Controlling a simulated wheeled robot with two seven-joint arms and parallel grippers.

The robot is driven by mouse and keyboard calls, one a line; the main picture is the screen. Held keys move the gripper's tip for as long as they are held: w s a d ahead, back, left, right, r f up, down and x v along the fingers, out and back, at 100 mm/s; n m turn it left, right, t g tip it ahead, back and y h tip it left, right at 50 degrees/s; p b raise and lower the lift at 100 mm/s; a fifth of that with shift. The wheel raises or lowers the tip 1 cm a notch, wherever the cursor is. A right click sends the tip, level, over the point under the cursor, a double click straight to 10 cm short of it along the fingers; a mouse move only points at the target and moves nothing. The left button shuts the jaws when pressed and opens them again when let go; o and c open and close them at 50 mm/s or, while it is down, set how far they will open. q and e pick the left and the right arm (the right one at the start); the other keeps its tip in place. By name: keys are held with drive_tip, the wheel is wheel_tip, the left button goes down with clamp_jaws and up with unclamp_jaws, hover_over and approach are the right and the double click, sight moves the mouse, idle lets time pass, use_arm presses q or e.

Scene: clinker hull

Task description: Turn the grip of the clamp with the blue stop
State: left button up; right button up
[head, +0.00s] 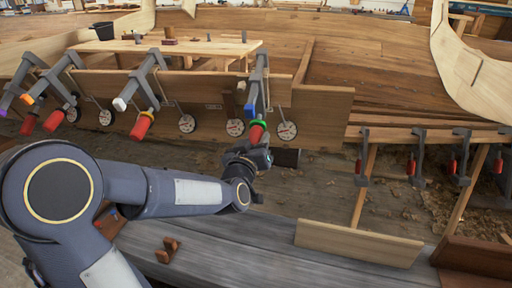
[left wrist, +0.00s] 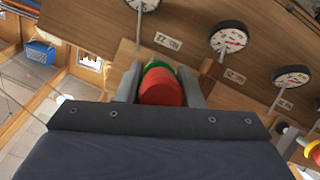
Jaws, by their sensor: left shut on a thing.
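The clamp with the blue stop (head: 249,110) hangs on the plank edge right of the middle-left of the head view, its grey bar (head: 262,75) slanting upward. Its red grip (head: 257,132) has a green ring. My left gripper (head: 256,148) reaches it from below. In the left wrist view the same red grip (left wrist: 162,88) sits between the two grey fingers of my left gripper (left wrist: 160,95), which is shut on it. The green ring (left wrist: 157,66) shows just beyond the grip. My right gripper is not in view.
Other red-gripped clamps stand left, with a white stop (head: 119,104), an orange stop (head: 27,99) and a purple stop (head: 4,112). Several clamps line the right plank (head: 390,133).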

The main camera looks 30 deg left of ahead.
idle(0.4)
use_arm(q)
drive_tip(key=o, duration=1)
drive_tip(key=v, duration=0.8)
drive_tip(key=shift+p, duration=0.4)
drive_tip(key=shift+w, duration=0.1)
